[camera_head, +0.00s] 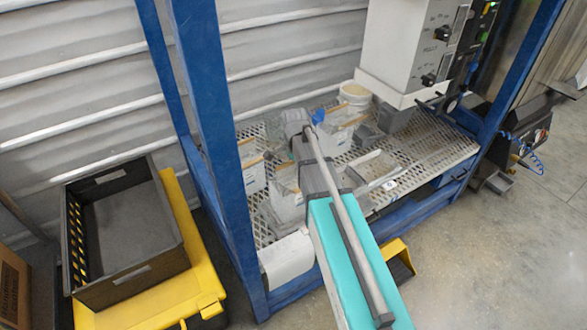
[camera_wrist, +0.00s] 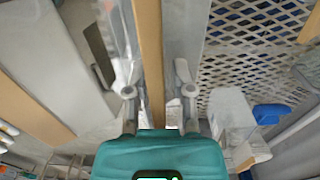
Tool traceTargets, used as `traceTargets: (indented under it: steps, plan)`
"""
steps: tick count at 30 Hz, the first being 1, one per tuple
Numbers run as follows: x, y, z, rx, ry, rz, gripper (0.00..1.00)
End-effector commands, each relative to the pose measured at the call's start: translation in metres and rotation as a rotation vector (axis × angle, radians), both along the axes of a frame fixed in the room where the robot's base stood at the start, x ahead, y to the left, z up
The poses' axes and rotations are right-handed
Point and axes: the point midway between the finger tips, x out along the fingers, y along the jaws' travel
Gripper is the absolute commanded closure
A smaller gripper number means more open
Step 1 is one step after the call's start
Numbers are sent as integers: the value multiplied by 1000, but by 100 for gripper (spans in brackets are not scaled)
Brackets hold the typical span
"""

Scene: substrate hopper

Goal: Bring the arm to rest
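In the wrist view my gripper (camera_wrist: 158,80) has its two fingers apart, with nothing held between them. A tan strip (camera_wrist: 149,40), which looks like the edge of a box, runs up the picture between and beyond the fingers; I cannot tell how far below them it lies. In the head view my arm (camera_head: 345,235) reaches from the lower right to above the mesh shelf (camera_head: 430,150). Its grey far end is over the boxes, and the fingers are hidden there.
White boxes (camera_head: 253,175) with tan edges stand on the shelf near my arm, with a white bucket (camera_head: 355,95) behind. Blue frame posts (camera_head: 215,120) rise close to the left. A white machine (camera_head: 410,45) is at the back right. An empty dark crate (camera_head: 125,225) sits on a yellow base.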

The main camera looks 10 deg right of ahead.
Motion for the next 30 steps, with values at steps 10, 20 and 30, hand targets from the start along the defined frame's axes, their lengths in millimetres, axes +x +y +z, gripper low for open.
traceTargets:
  steps: [10,20,30]
  plan:
    - [0,0,0,0,0,0,50]
    - [0,0,3,0,0,0,50]
    - [0,0,37,0,0,0,50]
